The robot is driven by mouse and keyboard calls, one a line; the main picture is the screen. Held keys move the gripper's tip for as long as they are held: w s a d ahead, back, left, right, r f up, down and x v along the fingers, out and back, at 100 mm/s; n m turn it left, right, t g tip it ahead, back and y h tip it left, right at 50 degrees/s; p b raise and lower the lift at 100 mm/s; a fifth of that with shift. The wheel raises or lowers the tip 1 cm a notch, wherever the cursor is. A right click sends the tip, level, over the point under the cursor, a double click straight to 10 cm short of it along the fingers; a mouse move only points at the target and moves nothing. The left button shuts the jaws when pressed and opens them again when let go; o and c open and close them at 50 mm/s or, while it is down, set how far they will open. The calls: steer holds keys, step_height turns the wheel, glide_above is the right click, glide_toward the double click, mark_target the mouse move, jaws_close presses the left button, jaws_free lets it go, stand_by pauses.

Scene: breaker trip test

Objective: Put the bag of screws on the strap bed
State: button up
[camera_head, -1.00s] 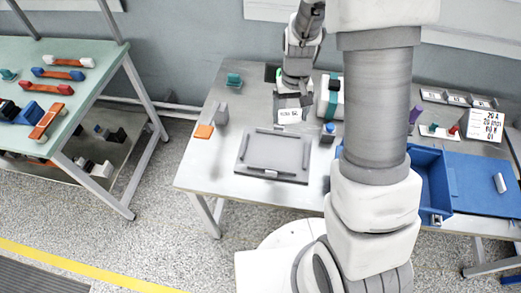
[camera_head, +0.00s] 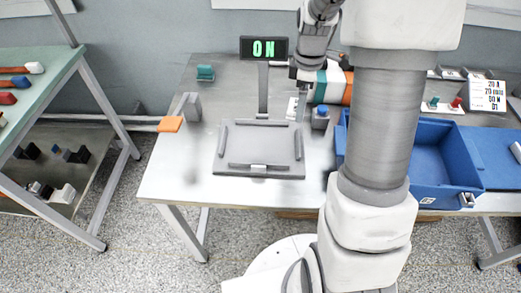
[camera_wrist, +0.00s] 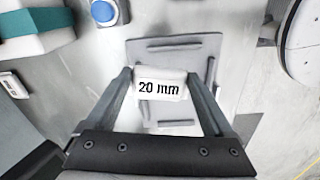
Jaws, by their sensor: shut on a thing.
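My gripper (camera_wrist: 160,78) is shut on a small white bag with a "20 mm" label (camera_wrist: 160,90). Its contents do not show. In the head view the bag (camera_head: 292,108) is a small pale patch, and my arm partly hides the gripper (camera_head: 298,92). The strap bed appears to be the grey plate with raised bars along its edges (camera_head: 260,140), lying on the metal table. In the wrist view the plate (camera_wrist: 185,62) shows beyond the bag, whose outline overlaps it. The bag's height above the table is unclear.
A display reading "ON" (camera_head: 264,48) stands on a post behind the plate. A blue-topped button block (camera_head: 320,118) is right of the plate, near a blue bin (camera_head: 450,165). A grey block (camera_head: 191,106) and an orange piece (camera_head: 170,124) lie left. The plate's top is clear.

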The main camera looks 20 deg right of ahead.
steer(key=d+n, duration=0.2)
steer(key=b, duration=0.2)
glide_above(264, 145)
step_height(264, 145, down, 7)
steer(key=shift+d, duration=0.1)
steer(key=shift+f+b, duration=0.35)
steer(key=shift+f, duration=1.5)
steer(key=shift+f, duration=0.25)
steer(key=o, duration=1.2)
steer(key=shift+r, duration=0.1)
steer(key=shift+c, duration=0.2)
